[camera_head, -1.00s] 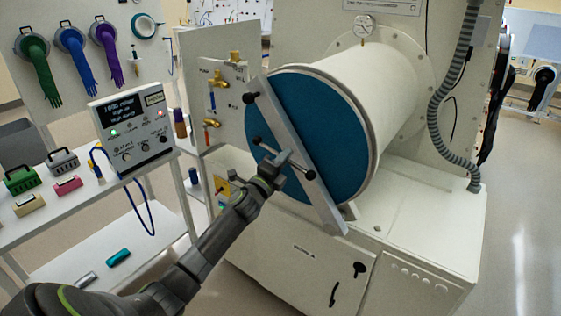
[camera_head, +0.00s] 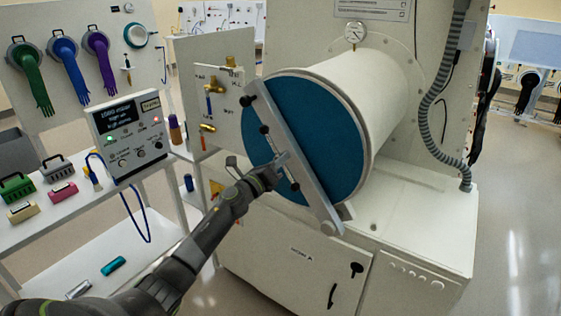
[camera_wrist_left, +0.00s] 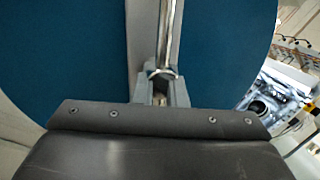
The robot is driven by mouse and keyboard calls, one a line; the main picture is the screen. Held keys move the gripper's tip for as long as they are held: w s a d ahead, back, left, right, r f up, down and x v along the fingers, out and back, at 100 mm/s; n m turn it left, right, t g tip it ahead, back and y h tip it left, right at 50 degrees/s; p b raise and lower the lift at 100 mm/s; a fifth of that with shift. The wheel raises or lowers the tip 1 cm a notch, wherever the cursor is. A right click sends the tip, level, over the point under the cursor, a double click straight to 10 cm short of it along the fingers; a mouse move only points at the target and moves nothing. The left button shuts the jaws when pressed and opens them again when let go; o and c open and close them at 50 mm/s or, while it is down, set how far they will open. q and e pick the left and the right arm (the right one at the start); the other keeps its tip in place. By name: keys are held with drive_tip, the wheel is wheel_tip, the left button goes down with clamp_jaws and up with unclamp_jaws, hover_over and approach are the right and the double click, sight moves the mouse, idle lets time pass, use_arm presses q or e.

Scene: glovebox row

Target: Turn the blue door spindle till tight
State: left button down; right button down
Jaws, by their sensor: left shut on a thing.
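The blue door (camera_head: 330,125) closes the front end of the white drum, with a grey clamp bar (camera_head: 314,202) slanting across it. The spindle's handle (camera_head: 291,178) is a thin metal rod at the bar's middle with black knobs, one at upper left and one at lower right. My left gripper (camera_head: 274,168) is at the handle, in front of the door. In the left wrist view its jaws (camera_wrist_left: 160,92) are shut around the shiny metal rod (camera_wrist_left: 170,35). The spindle's thread is hidden. My right gripper is not in view.
A gauge (camera_head: 355,34) sits on top of the drum. A valve panel (camera_head: 216,105) with brass fittings stands left of the door. A controller box (camera_head: 130,135) stands on the white cart at left. A ribbed hose (camera_head: 440,100) hangs at right.

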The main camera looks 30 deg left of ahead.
use_arm(q)
drive_tip(key=shift+f+m+h, duration=0.15)
drive_tip(key=shift+m+h, duration=0.15)
drive_tip(key=shift+m, duration=0.9)
drive_tip(key=m+g, duration=0.1)
drive_tip(key=m, duration=0.4)
drive_tip(key=shift+a+h+b, duration=0.1)
drive_tip(key=shift+h+b, duration=0.2)
drive_tip(key=shift+h, duration=0.1)
drive_tip(key=m+g, duration=0.1)
drive_tip(key=m, duration=0.5)
drive_tip(key=shift+m+g+h+b, duration=0.3)
drive_tip(key=shift+m+g, duration=0.1)
drive_tip(key=shift+a, duration=0.1)
drive_tip(key=c, duration=1.5)
unclamp_jaws()
drive_tip(key=shift+c, duration=0.2)
drive_tip(key=b+v, duration=0.3)
drive_tip(key=v, duration=1.4)
drive_tip(key=shift+s+b, duration=0.2)
drive_tip(key=shift+b, duration=0.1)
